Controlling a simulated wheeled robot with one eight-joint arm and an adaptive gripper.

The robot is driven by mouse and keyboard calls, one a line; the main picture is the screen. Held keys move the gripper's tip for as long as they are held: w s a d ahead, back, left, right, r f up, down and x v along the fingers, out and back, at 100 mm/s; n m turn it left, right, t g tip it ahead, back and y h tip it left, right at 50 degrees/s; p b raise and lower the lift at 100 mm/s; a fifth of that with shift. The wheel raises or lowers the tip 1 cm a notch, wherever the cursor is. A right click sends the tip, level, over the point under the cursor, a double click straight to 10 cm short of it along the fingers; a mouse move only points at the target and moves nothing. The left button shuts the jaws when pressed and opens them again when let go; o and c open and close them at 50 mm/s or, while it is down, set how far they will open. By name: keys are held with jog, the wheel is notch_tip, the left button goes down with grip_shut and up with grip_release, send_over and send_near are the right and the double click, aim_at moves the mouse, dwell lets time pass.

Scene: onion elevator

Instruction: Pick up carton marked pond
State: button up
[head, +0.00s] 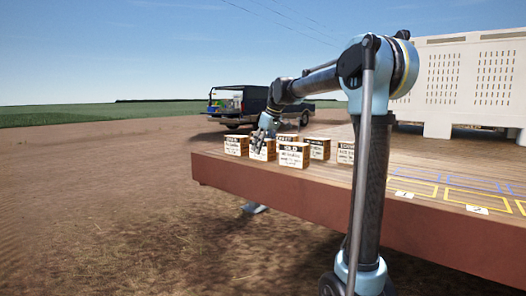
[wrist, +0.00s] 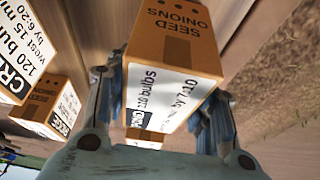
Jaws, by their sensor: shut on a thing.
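The carton marked POND (wrist: 175,60) is an orange-brown box with a white label and "SEED ONIONS" on its top. In the wrist view it fills the middle, between the two fingers of my gripper (wrist: 162,85), which is shut on it. In the head view my gripper (head: 266,126) reaches down at the left end of the wooden deck, onto a carton (head: 262,150) in the front row. The fingers and arm cover part of that carton there, and its label is too small to read. I cannot tell whether it is clear of the deck.
Other cartons stand close by: one at left (head: 236,146), one marked OLD (head: 293,156) and one further right (head: 345,152). A carton marked CRE... (wrist: 22,60) shows in the wrist view. Painted outlines (head: 450,190) lie free at the deck's right. A white bin (head: 465,80) stands behind.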

notch_tip(320, 180, up, 10)
jog(key=shift+r, duration=0.2)
jog(key=shift+s, duration=0.1)
dwell(0.3)
